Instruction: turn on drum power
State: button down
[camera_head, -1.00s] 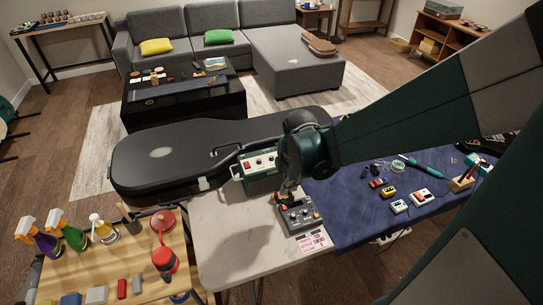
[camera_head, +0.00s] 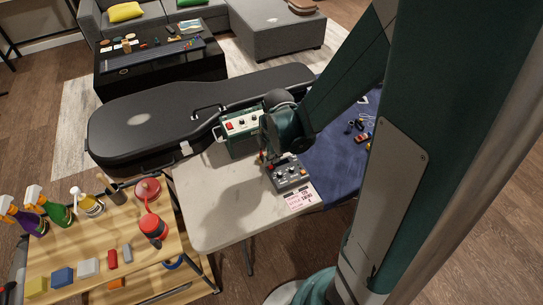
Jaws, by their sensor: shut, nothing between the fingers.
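A small grey box with knobs and a red button, which looks like the drum unit (camera_head: 291,176), sits near the right edge of the pale table. My gripper (camera_head: 264,157) is shut and points down at the back left corner of this box, close to its red button. I cannot tell whether it touches the box. My arm's wrist hides part of what lies behind. Any power light on the box is too small to make out.
A green and white box (camera_head: 240,123) with a red switch stands behind. A black guitar case (camera_head: 150,112) lies beyond. A pink label card (camera_head: 299,199) lies before the grey box. A wooden cart (camera_head: 75,255) with bottles stands left. The pale table's (camera_head: 215,215) front is clear.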

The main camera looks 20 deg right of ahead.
jog(key=shift+w+f, duration=0.15)
jog(key=shift+f, duration=0.8)
